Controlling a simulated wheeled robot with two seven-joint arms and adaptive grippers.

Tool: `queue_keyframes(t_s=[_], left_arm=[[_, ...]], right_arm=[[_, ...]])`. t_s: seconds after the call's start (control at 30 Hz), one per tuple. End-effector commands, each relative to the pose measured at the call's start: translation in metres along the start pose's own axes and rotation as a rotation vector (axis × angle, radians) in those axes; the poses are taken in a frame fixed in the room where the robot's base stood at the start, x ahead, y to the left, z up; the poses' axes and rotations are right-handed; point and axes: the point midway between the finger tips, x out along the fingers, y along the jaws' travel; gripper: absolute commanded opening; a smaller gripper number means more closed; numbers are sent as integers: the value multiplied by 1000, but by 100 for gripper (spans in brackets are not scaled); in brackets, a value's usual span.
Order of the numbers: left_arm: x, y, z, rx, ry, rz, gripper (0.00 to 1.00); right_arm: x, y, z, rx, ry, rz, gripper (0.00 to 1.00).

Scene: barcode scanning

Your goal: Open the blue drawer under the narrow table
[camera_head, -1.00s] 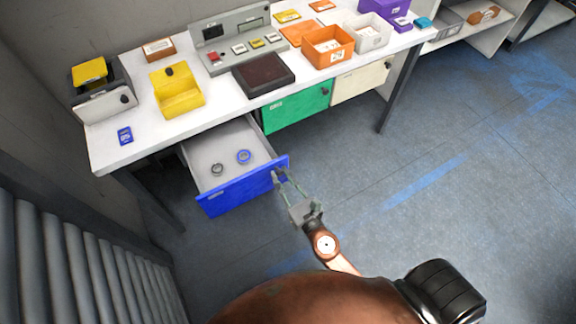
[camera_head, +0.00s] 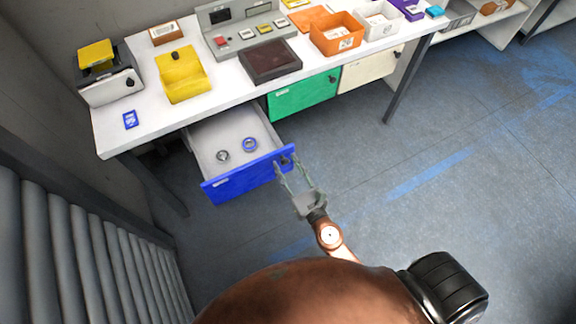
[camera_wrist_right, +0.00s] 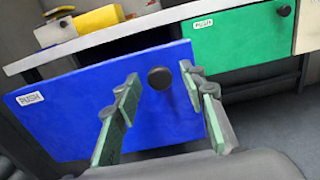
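The blue drawer (camera_head: 245,181) under the narrow white table (camera_head: 150,131) is pulled out, with its grey inside showing and two small rings in it, one dark and one blue. In the right wrist view the blue front (camera_wrist_right: 60,125) has a "PUSH" label and a round dark knob (camera_wrist_right: 160,78). My right gripper (camera_head: 285,166) is at the right end of the drawer front. In the right wrist view its fingers (camera_wrist_right: 160,85) are spread on either side of the knob, with visible gaps between them and it. My left gripper is not in view.
A green drawer front (camera_head: 305,96) and a cream one (camera_head: 367,73) are shut to the right. Bins, a yellow box (camera_head: 183,82) and a scanner station (camera_head: 245,28) stand on the table. A ribbed grey panel (camera_head: 90,250) is at left. Floor at right is clear.

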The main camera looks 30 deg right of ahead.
Motion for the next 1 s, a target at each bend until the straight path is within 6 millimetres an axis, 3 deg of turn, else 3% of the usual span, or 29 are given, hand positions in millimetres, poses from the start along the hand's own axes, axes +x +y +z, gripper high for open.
queue_keyframes(t_s=[0.17, 0.5, 0.7, 1.0], left_arm=[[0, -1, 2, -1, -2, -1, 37], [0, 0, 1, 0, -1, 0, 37], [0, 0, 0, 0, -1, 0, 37], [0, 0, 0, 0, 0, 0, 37]], right_arm=[[-11, 0, -1, -5, 2, 1, 38], [-79, 0, -2, -6, 4, 2, 38], [-109, 0, -1, -3, 3, 2, 38], [-120, 0, 0, 0, 0, 0, 38]])
